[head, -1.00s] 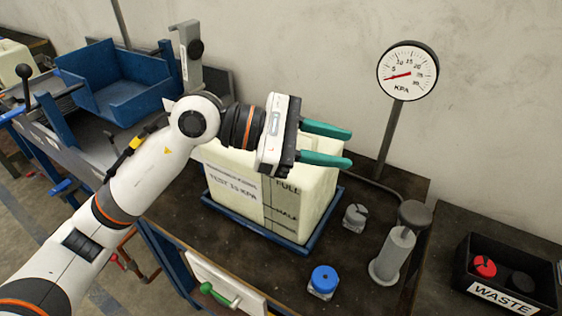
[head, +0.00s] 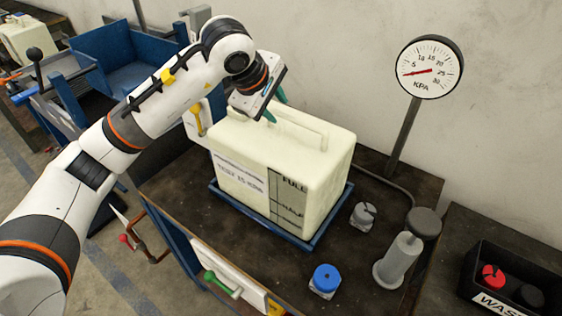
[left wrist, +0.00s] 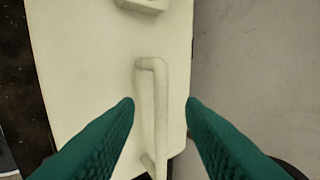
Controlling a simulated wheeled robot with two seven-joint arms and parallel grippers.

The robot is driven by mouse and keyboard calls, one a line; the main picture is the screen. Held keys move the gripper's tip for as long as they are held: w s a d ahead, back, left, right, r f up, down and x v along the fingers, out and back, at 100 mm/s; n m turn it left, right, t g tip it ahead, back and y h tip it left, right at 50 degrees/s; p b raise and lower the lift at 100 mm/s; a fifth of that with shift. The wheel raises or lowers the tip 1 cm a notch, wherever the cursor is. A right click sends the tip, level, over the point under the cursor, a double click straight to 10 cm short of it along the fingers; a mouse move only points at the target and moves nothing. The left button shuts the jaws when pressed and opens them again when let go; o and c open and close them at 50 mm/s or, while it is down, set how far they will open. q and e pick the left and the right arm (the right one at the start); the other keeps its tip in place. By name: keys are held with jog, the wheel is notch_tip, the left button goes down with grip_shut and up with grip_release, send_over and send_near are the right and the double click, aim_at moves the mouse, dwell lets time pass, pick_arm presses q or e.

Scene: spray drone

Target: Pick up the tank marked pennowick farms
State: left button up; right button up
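A cream tank (head: 240,170) stands upright in a blue tray (head: 305,245) on the dark bench, with FULL and HALF marks on its side. Its label has a top line too small to read and a test pressure line below. A raised handle (head: 300,127) runs along its top, also seen in the left wrist view (left wrist: 150,90). My left gripper (head: 275,105) is over the tank top, pointing down. In the left wrist view, its teal fingers (left wrist: 160,103) are open, one on each side of the handle, with gaps visible. My right gripper is out of view.
A gauge (head: 430,68) on a post, a grey hand pump (head: 398,258), a grey cap (head: 363,215) and a blue cap (head: 325,281) stand right of the tank. A waste bin (head: 510,278) is at far right. Another cream tank (head: 28,38) is at far left.

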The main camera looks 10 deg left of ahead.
aim_at(282, 113)
pick_arm(q)
jog(key=shift+w+d+f, duration=0.2)
jog(key=shift+f, duration=0.15)
jog(key=p+x, duration=0.1)
jog(key=x, duration=0.2)
jog(key=shift+w+d+f, duration=0.15)
jog(key=shift+f, duration=0.1)
jog(key=shift+w+f, duration=0.15)
jog(key=shift+f, duration=0.1)
jog(key=shift+c, duration=0.6)
grip_shut()
jog(key=shift+w+r+p, duration=0.1)
jog(key=shift+r+p, duration=0.1)
jog(key=shift+p, duration=0.1)
